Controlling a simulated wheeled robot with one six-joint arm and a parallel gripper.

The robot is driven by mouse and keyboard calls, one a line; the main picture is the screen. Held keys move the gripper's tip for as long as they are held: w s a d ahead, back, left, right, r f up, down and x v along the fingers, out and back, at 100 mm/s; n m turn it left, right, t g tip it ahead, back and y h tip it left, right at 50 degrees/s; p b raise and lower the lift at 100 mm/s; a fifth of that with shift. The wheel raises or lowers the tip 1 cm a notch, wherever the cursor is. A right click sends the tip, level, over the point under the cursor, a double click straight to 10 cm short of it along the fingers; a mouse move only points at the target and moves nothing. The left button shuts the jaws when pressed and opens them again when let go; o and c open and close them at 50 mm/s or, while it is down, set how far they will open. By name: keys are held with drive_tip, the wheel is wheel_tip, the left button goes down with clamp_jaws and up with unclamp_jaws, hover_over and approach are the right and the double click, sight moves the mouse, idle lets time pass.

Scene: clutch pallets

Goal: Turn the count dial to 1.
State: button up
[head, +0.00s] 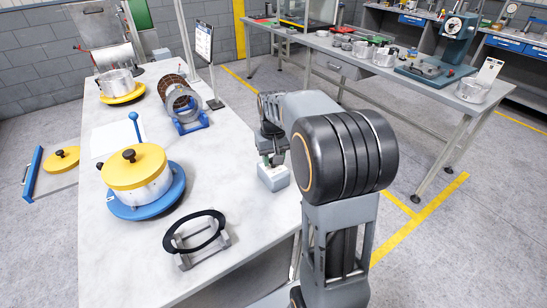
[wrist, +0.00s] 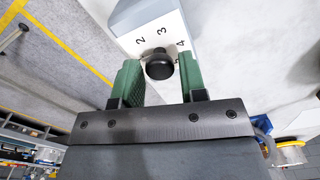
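The count dial is a black round knob (wrist: 159,66) on the white face of a small grey box (wrist: 150,22). Printed numbers 2, 3 and 4 show around it; another mark by the right finger is partly hidden. Which number the dial points to cannot be told. In the head view the box (head: 273,178) sits near the right edge of the white table, under my gripper (head: 269,160). In the wrist view my gripper (wrist: 160,80) has its two green fingers apart, one each side of the knob, with narrow gaps; contact is not clear.
On the white table (head: 105,240) stand a yellow-lidded pot (head: 150,185) on a blue base, a black ring on a stand (head: 190,245), a cylinder in a blue cradle (head: 184,104) and a sign on a post (head: 203,42). A workbench (head: 335,60) stands behind.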

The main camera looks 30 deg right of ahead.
drive_tip(key=shift+o, duration=1.3)
wheel_tip(320, 180, up, 14)
drive_tip(key=p, duration=0.1)
drive_tip(key=shift+f, duration=0.1)
drive_tip(key=s+a+f+n+t, duration=0.1)
drive_tip(key=s+a+f, duration=0.3)
drive_tip(key=s, duration=0.4)
drive_tip(key=s+a+f+t+p, duration=0.1)
drive_tip(key=s+a+f+t, duration=0.1)
drive_tip(key=s+a+f, duration=0.3)
drive_tip(key=s, duration=0.3)
drive_tip(key=shift+a+f+n+p, duration=0.15)
drive_tip(key=shift+f+n+p, duration=0.15)
drive_tip(key=shift+f+n, duration=0.1)
